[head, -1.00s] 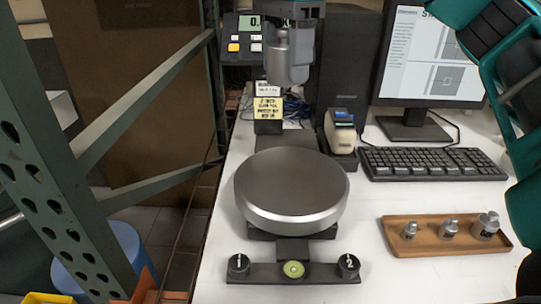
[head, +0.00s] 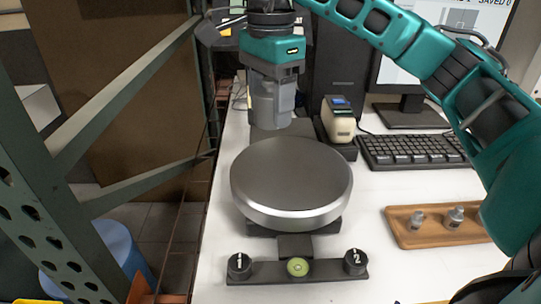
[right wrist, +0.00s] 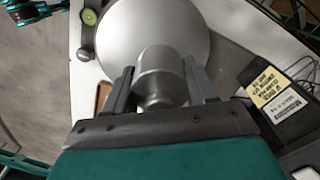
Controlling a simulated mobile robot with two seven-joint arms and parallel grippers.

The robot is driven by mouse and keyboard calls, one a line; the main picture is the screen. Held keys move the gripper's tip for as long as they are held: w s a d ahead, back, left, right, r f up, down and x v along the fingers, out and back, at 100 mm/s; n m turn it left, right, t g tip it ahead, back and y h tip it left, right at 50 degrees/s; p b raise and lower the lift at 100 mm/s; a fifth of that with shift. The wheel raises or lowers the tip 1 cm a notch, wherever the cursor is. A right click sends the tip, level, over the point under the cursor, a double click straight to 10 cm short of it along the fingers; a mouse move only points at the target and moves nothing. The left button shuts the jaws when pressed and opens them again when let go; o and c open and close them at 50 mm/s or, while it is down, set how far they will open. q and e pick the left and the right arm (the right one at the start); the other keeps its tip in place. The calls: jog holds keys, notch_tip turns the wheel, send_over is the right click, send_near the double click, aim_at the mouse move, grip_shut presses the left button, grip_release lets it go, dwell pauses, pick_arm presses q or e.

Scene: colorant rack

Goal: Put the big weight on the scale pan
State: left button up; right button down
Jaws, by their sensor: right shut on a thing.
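The big weight, a silvery cylinder with a narrower neck, shows between my right gripper's fingers in the right wrist view (right wrist: 160,78). My right gripper (head: 271,115) is shut on it, beyond the far edge of the scale pan in the head view; the weight is hard to tell from the grey fingers there. The scale pan (head: 292,180) is a round grey metal disc, bare on top; it also shows beyond the weight in the right wrist view (right wrist: 122,42). My left gripper is not in view.
A wooden tray (head: 408,238) with smaller weights (head: 455,217) lies at the right, partly behind my right arm. A keyboard (head: 415,152) and a small device (head: 338,120) stand behind. A bar with knobs and a green bubble level (head: 298,267) is in front of the pan.

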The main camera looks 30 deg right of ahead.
send_over(271, 168)
notch_tip(271, 168, down, 4)
jog(key=shift+f, duration=0.15)
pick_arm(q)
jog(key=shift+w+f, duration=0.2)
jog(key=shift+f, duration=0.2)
pick_arm(e)
jog(key=shift+w+f, duration=0.1)
jog(key=shift+f, duration=2.4)
jog(key=shift+f+b, duration=0.15)
jog(key=shift+b, duration=0.2)
jog(key=c, duration=0.7)
grip_release()
jog(key=shift+c, duration=0.2)
jog(key=o, duration=0.4)
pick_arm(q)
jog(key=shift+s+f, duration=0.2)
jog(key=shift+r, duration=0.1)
